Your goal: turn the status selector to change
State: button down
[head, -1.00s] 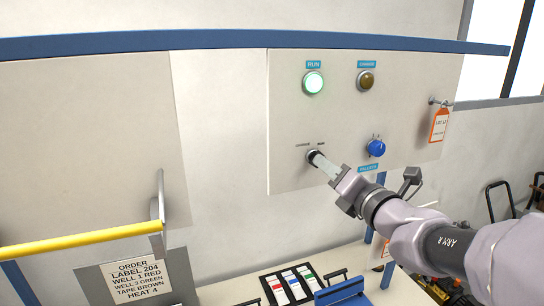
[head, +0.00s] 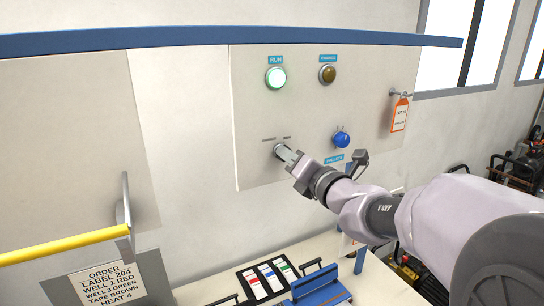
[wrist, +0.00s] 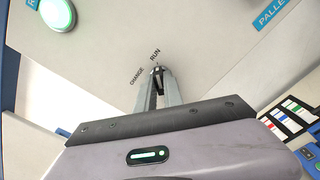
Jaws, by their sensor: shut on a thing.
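The status selector (wrist: 158,71) is a small knob low on the pale panel, with the labels CHANGE and RUN printed just above it. In the wrist view my gripper (wrist: 159,78) has its fingers closed on the selector, which they mostly hide. In the head view my gripper (head: 286,153) meets the panel at the selector from the lower right. The green RUN lamp (head: 276,77) is lit. The amber CHANGE lamp (head: 327,74) looks dark. The selector's exact pointing direction is hard to tell, though the gripper lines up nearer RUN.
A blue knob (head: 341,139) sits right of the selector, above a PALLETS label. An orange lot tag (head: 400,114) hangs at the panel's right. A yellow bar (head: 62,243) juts out at left. A black tray (head: 250,270) with coloured strips lies on the bench below.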

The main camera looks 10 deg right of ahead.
jog(key=shift+n+b, duration=0.3)
jog(key=shift+b, duration=0.1)
jog(key=shift+a+n+b, duration=0.15)
jog(key=shift+n+b, duration=7.45)
jog(key=shift+b, duration=0.95)
jog(key=c, duration=1.5)
grip_release()
jog(key=shift+o, duration=0.2)
